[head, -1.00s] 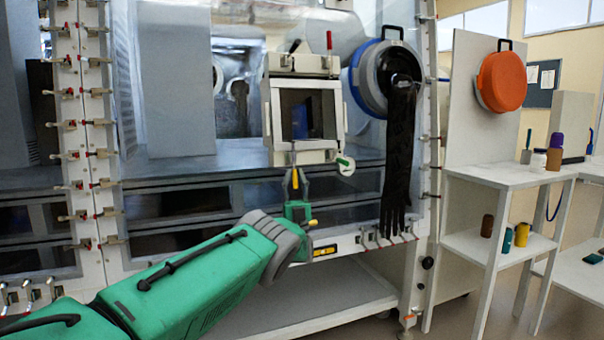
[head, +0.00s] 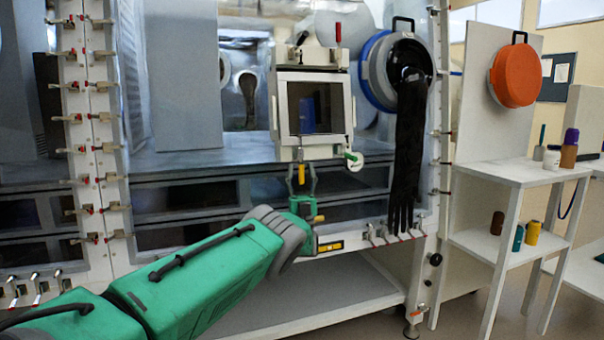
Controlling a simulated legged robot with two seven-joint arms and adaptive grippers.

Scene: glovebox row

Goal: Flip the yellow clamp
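The yellow clamp (head: 301,174) is a small upright yellow piece below the white framed door (head: 314,105) of the glovebox. My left gripper (head: 301,182) comes up from below. Its two dark fingers stand apart, one on each side of the clamp in this view, with a gap showing. I cannot tell how far in front of the clamp the fingertips are. My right gripper is not in view.
A green knob (head: 354,160) sits right of the clamp, and a red-tipped handle (head: 338,33) stands above the door. A black glove (head: 405,150) hangs from the round port on the right. Toggle clamps line the left posts (head: 98,150). A shelf (head: 515,172) stands at right.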

